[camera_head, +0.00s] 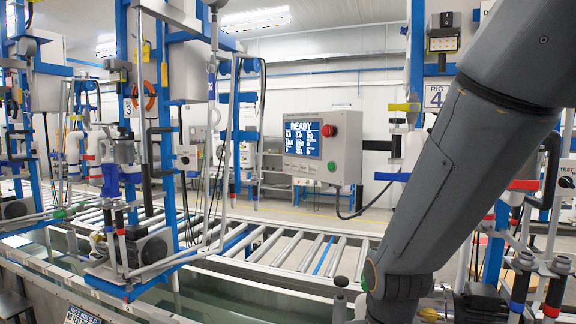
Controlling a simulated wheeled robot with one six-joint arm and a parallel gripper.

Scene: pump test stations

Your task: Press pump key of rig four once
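The rig four sign (435,97) hangs at upper right, on a blue post partly behind my arm. A grey control box (349,155) stands left of it, with a lit blue screen (303,139) reading READY and a red round button (328,131). A small green button (332,167) sits low on its front. Small keys or labels lie below the screen, too small to read; I cannot tell which is the pump key. My arm runs from the upper right down to the bottom, right of the box. My gripper is not visible.
A roller conveyor (272,247) crosses the middle, with a water tank below. Rig three (128,107) stands at left with pipes and a pump. Rig four's pipes, a TEST knob (566,182) and a pump (480,303) crowd the right.

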